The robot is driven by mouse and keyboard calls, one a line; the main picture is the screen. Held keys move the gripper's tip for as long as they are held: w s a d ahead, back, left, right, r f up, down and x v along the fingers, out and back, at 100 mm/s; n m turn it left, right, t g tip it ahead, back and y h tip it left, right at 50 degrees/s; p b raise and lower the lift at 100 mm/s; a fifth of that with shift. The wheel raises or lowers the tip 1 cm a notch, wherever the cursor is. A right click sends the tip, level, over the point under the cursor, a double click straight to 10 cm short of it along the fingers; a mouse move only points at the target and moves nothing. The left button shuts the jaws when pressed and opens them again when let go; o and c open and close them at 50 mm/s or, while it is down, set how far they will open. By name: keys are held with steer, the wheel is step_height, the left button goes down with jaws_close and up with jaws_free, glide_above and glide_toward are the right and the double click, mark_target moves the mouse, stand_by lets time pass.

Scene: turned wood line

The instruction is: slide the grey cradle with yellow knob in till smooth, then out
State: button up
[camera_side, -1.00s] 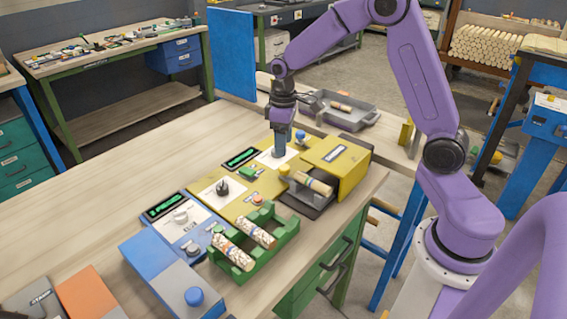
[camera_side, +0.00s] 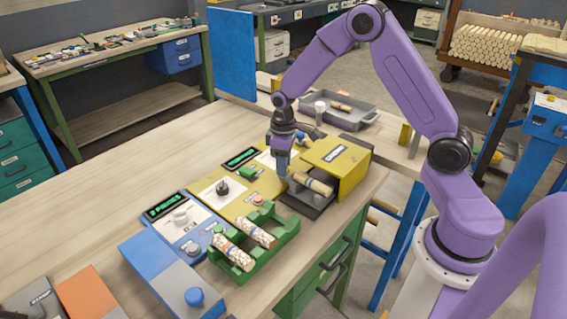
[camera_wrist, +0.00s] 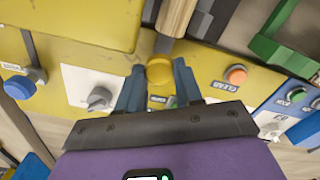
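The yellow knob (camera_wrist: 160,68) is between my gripper's fingertips in the wrist view. My gripper (camera_wrist: 158,80) looks open around it, one finger on each side; whether they touch it is unclear. In the side view my gripper (camera_side: 282,172) is low at the knob end of the grey cradle (camera_side: 300,205) and hides the knob. The cradle sits outside the yellow housing (camera_side: 354,172), at its mouth. A pale wooden piece (camera_side: 315,185) lies on it and also shows in the wrist view (camera_wrist: 178,16). I cannot tell how smooth its surface is.
A yellow panel with a black dial (camera_side: 222,188) and an orange button (camera_side: 257,199) lies beside the cradle. A green rack (camera_side: 268,240) holds two patterned wooden pieces. A blue panel (camera_side: 188,225) is at front left. A grey tray (camera_side: 352,118) stands behind.

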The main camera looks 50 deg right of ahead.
jaws_close()
steer(key=d, duration=0.9)
steer(key=o, duration=0.7)
jaws_free()
steer(key=shift+d, duration=0.1)
steer(key=shift+o, duration=0.4)
steer(key=shift+a, duration=0.2)
